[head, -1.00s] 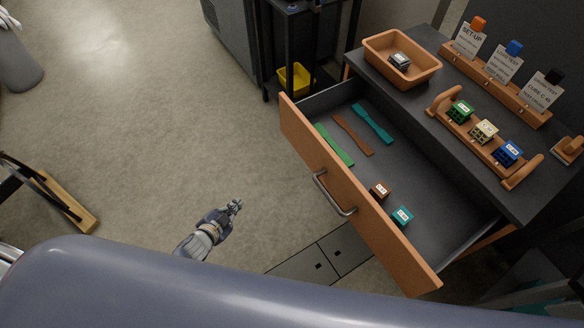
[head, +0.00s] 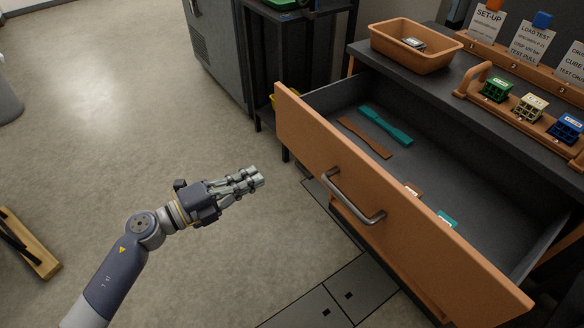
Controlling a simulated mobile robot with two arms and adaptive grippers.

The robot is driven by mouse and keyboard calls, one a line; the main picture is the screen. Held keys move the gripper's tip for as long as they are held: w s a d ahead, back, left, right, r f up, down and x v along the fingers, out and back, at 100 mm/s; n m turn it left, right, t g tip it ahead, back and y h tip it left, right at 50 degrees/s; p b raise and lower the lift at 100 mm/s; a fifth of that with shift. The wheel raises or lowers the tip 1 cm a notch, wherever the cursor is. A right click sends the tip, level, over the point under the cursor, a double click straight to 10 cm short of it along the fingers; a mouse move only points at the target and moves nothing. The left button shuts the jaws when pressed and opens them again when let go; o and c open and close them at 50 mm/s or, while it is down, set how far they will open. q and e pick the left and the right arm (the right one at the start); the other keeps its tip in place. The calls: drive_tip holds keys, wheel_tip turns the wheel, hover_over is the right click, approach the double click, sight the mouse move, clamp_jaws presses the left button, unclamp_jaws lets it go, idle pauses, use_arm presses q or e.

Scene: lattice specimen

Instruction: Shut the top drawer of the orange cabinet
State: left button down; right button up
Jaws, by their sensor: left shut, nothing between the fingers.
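The top drawer (head: 380,196) of the orange cabinet stands pulled far out, its orange front facing the lower left with a grey bar handle (head: 350,202). Inside lie a teal strip (head: 386,125), a brown strip (head: 364,137), a small brown cube (head: 412,191) and a teal cube (head: 447,219), the cubes partly hidden by the front. My left gripper (head: 258,176) is shut and empty, in front of the drawer front and left of the handle, with a visible gap between. My right gripper is not in view.
On the dark cabinet top (head: 440,98) are an orange bin (head: 413,52), a rack with green (head: 497,89), cream (head: 531,107) and blue (head: 566,128) lattice cubes, and a row of label cards (head: 530,42). Open floor lies to the left.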

sight(311, 149)
use_arm(q)
drive_tip(key=x, duration=1.2)
drive_tip(key=shift+w+d, duration=0.15)
drive_tip(key=shift+d, duration=0.1)
drive_tip(key=shift+w+d, duration=0.4)
drive_tip(key=shift+d, duration=0.05)
drive_tip(key=shift+w+d, duration=0.1)
drive_tip(key=shift+d, duration=0.05)
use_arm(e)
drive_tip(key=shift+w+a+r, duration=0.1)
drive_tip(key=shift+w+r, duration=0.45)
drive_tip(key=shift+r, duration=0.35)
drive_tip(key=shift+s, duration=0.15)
